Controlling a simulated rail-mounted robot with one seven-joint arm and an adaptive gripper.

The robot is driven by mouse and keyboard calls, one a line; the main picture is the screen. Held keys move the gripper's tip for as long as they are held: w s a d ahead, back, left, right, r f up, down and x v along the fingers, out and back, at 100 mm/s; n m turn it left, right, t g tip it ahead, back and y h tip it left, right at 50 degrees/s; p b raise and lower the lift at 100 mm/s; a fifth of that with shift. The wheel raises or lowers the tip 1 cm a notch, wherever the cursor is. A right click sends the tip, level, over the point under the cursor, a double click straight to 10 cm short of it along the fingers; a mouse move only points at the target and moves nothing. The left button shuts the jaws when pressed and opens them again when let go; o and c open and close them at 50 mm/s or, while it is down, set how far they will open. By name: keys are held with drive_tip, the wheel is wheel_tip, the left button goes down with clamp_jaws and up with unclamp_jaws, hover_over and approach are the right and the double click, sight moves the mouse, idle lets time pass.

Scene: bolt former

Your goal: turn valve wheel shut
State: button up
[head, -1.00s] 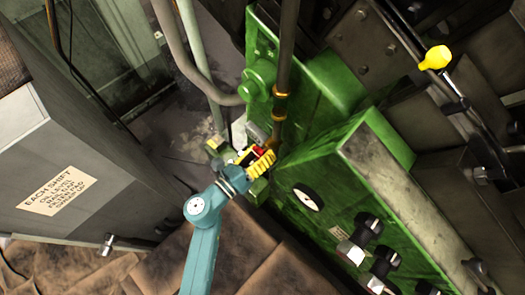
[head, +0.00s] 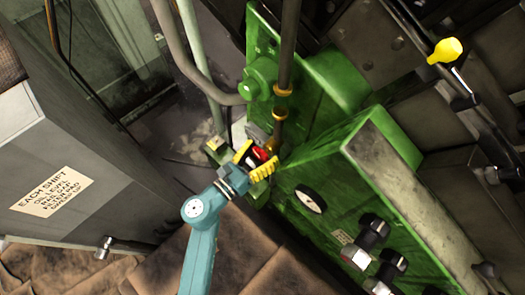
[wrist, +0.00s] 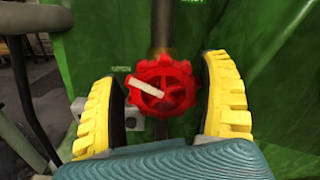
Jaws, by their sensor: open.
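The valve wheel (wrist: 178,88) is red with a scalloped rim and a pale bar across its left half. It sits on a dark vertical pipe against the green machine. In the head view only a small red part of the wheel (head: 260,153) shows beside my gripper. My gripper (wrist: 160,100) has yellow ribbed fingers with dark inner pads. It is open, with one finger to each side of the wheel and a visible gap on the left. The right finger is close to the rim; I cannot tell if it touches. My gripper also shows in the head view (head: 255,162).
The green machine (head: 385,190) with a round gauge (head: 310,199) and dark knobs stands right of my gripper. A grey cabinet (head: 75,165) with a label stands at left. Pipes (head: 200,65) run down behind the gripper. A yellow-knobbed lever (head: 445,51) is at upper right.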

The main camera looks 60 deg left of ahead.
drive_tip(key=shift+d, duration=0.1)
drive_tip(key=v, duration=0.8)
drive_tip(key=shift+c, duration=0.2)
